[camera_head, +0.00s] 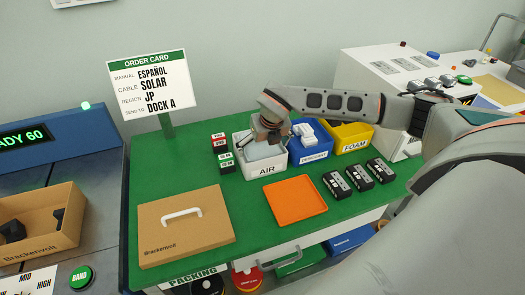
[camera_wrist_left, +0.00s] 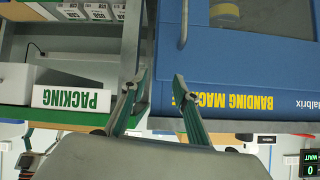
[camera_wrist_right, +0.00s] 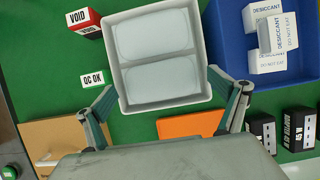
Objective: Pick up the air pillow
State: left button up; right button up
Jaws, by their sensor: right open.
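Two pale, translucent air pillows lie side by side in the white AIR bin; the upper one (camera_wrist_right: 154,38) and the lower one (camera_wrist_right: 162,78) show in the right wrist view. In the head view the AIR bin (camera_head: 267,168) stands on the green table, and a pale pillow (camera_head: 258,152) shows partly under my gripper. My right gripper (camera_head: 272,138) is over this bin, open and empty. In the right wrist view its fingers (camera_wrist_right: 172,103) are spread at the bin's near side. My left gripper (camera_wrist_left: 159,88) is open and empty, facing the banding machine, outside the head view.
A blue desiccant bin (camera_head: 312,155) and a yellow FOAM bin (camera_head: 354,146) stand right of the AIR bin. In front are an orange tray (camera_head: 295,199), several black adapters (camera_head: 359,178) and a brown Brackenvolt box (camera_head: 185,230). Void and QC labels (camera_head: 225,160) stand left.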

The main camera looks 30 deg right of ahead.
jog(key=c, duration=0.8)
jog(key=shift+c, duration=0.2)
